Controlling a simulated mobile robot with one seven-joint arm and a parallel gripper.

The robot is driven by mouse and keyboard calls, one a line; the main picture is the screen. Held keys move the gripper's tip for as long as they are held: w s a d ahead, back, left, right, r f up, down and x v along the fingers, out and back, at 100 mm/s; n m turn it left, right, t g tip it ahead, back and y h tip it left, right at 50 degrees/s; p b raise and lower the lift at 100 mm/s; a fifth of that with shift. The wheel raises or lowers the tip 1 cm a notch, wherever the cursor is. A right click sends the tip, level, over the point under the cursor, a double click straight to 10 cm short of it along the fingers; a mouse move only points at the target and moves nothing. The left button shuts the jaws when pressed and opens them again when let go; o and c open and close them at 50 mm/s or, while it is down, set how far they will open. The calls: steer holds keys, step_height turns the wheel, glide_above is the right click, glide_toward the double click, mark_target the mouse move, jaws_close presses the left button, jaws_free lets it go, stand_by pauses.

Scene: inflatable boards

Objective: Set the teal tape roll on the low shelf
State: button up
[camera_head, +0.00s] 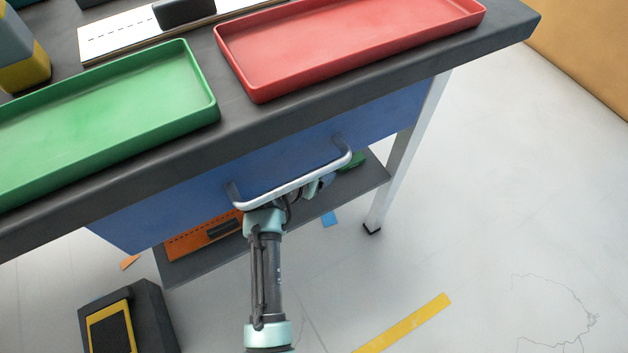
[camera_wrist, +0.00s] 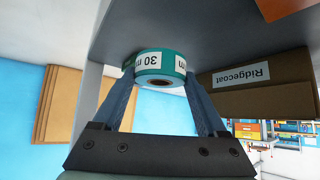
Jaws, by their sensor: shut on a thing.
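My gripper (camera_wrist: 160,95) is shut on the teal tape roll (camera_wrist: 152,66), one finger on each side, in the wrist view. The roll has white labels, one marked 30 m. The picture looks upside down, with the grey low shelf (camera_wrist: 220,35) along the top. The roll is against or very near the shelf surface; I cannot tell if it touches. In the head view, my gripper (camera_head: 322,186) reaches under the blue drawer front, over the low shelf (camera_head: 372,187); the roll is hidden or too small to tell.
A brown box (camera_wrist: 255,85) labelled Ridgecoat lies on the shelf beside the roll. In the head view, an orange item (camera_head: 190,240) and a green item (camera_head: 352,162) are on the shelf. The metal drawer handle (camera_head: 295,185) is close above my wrist. A table leg (camera_head: 400,150) stands right.

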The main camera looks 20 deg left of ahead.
steer(key=shift+f+b, duration=1.05)
steer(key=shift+f, duration=0.6)
steer(key=shift+f, duration=0.25)
steer(key=o, duration=1.5)
steer(key=shift+r, duration=0.1)
steer(key=shift+r, duration=0.1)
steer(key=shift+s+r, duration=0.2)
steer(key=shift+r, duration=0.05)
steer(key=p+v, duration=0.3)
steer(key=v, duration=0.2)
steer(key=shift+r+p, duration=0.2)
steer(key=shift+p, duration=0.15)
steer(key=s, duration=0.4)
steer(key=s+p, duration=0.1)
steer(key=s, duration=0.2)
steer(key=s+a+p, duration=0.1)
steer(key=s, duration=0.3)
steer(key=shift+s+f, duration=0.35)
steer(key=shift+f, duration=0.05)
